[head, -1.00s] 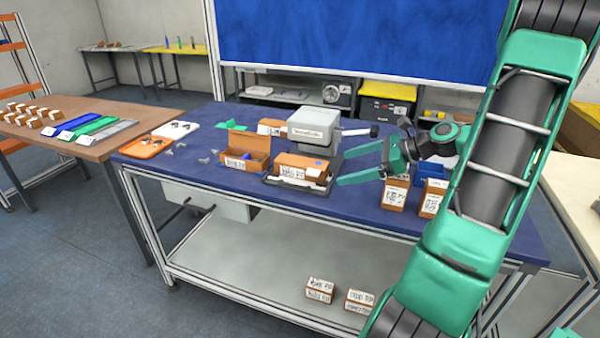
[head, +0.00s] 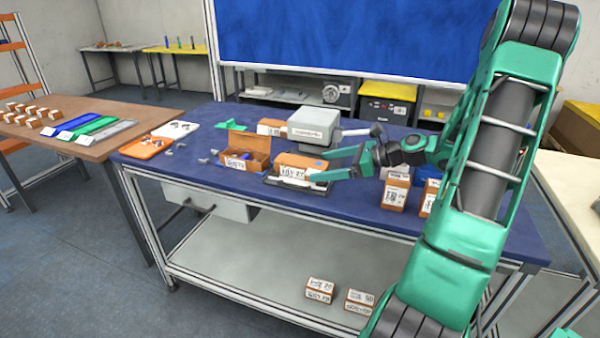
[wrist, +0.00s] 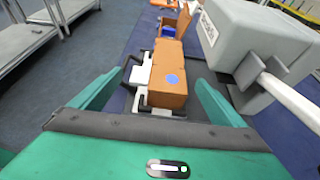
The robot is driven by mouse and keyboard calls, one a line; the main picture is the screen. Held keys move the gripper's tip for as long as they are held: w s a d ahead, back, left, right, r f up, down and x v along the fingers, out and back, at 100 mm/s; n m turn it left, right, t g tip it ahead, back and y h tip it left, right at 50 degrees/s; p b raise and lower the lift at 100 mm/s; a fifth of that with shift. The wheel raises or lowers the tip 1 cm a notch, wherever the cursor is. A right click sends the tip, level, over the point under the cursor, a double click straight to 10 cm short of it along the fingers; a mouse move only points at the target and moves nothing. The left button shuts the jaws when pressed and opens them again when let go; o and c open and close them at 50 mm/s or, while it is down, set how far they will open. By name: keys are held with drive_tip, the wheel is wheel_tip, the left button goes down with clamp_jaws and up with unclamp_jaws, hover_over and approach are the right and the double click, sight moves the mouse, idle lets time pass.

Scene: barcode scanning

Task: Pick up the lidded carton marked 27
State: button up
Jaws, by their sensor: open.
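An orange-brown closed carton (head: 297,162) with a white label sits on a dark stand at the middle of the blue table, in front of the grey machine. Its label is too blurred to read surely, though it may end in 27. In the wrist view the carton (wrist: 167,75) shows a blue round spot and lies ahead, between the lines of my two fingers. My gripper (head: 320,165) is open and empty, at the carton's right end with its fingers pointing left. I cannot tell whether they touch it. The fingers also show in the wrist view (wrist: 160,85).
The grey machine (head: 314,124) stands close behind the carton, its bar reaching right. An open carton (head: 246,150) with blue contents is to the left. Labelled cartons (head: 393,194) stand upright to the right. Two more cartons (head: 319,290) lie on the lower shelf.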

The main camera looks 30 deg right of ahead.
drive_tip(key=shift+x, duration=0.9)
drive_tip(key=c, duration=1.2)
drive_tip(key=shift+c, duration=0.2)
